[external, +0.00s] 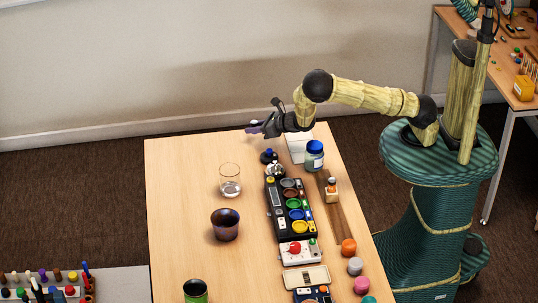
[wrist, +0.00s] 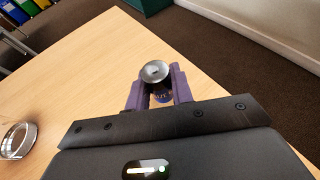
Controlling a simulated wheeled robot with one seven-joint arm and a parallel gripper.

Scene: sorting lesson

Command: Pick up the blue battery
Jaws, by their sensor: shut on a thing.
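My gripper (external: 256,127) is above the far end of the wooden table in the external view. In the wrist view, my gripper's purple fingers (wrist: 158,78) are shut on the blue battery (wrist: 162,97). The battery has a round silver end with a small centre mark, a dark upper part and a blue-violet body with pale lettering. It sits between the two fingers, its silver end facing the camera. The battery cannot be made out clearly in the external view.
A clear glass (external: 230,181), a dark cup (external: 225,226) and a green can (external: 195,292) stand on the table (external: 180,185). A black sorting tray (external: 275,225), a white box (external: 297,148) and a blue-lidded jar (external: 314,157) line the right side. The table's left side is clear.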

